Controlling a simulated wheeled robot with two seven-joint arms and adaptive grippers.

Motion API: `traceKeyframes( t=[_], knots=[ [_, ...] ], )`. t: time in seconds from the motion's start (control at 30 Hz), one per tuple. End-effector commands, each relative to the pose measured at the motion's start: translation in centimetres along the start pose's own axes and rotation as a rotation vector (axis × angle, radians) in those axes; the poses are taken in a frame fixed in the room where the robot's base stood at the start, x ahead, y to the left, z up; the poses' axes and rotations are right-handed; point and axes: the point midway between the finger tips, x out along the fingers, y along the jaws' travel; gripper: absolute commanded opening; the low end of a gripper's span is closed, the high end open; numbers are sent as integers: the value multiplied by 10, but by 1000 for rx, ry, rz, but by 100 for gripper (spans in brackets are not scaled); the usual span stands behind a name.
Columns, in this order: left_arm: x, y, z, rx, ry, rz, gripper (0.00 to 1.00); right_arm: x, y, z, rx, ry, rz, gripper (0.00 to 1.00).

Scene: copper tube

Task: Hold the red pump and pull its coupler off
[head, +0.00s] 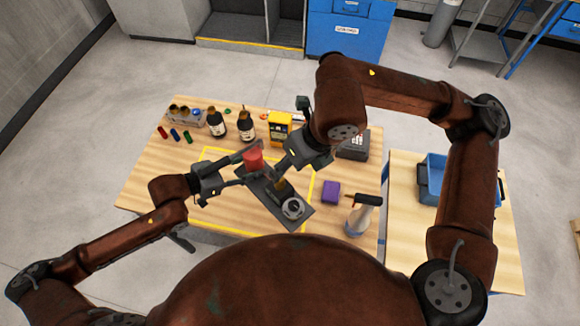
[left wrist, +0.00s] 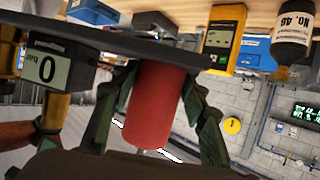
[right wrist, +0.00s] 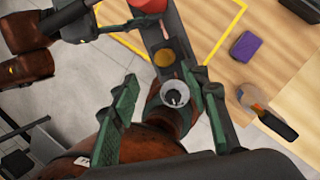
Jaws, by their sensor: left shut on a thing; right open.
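The red pump (head: 253,158) stands at the far end of a dark base plate (head: 262,191). My left gripper (left wrist: 148,85) is shut on its red cylinder (left wrist: 150,112), one finger on each side. A brass round part (right wrist: 165,54) and a pale metal ring-shaped part (right wrist: 176,93) sit further along the plate; I cannot tell which is the coupler. My right gripper (right wrist: 166,82) is open, with these parts in view between its fingers and nothing gripped. In the head view its wrist partly hides the plate's right side.
A purple box (head: 331,191) and a spray bottle (head: 361,214) stand to the right. Bottles (head: 217,125), a yellow meter (head: 280,128) and small coloured cylinders (head: 175,134) line the back. A blue bin (head: 432,180) is on the side table. The front left tabletop is clear.

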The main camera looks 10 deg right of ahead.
Motion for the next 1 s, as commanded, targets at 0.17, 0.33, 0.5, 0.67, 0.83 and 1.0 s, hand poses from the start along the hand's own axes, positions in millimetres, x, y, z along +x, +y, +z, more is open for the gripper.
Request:
traceKeyframes(
  t=[0.17, 0.33, 0.5, 0.67, 0.83, 1.0],
  knots=[
    [-1, 1, -8, 3, 15, 1, 0, -15, 6, -5, -181, -71, -105, 42],
    [-1, 0, -7, 3, 15, 1, 0, -9, 4, -5, -212, -82, -128, 42],
    [-1, 0, -7, 3, 15, 1, 0, 17, 1, -4, -210, -78, -126, 42],
    [-1, 1, -8, 3, 15, 1, 0, 47, -2, -1, -208, -79, -125, 42],
    [0, 1, -8, 3, 15, 2, 0, 75, -6, 2, -207, -78, -125, 42],
    [0, 1, -8, 3, 15, 2, 0, 93, -8, 4, -207, -80, -125, 42]
  ],
)
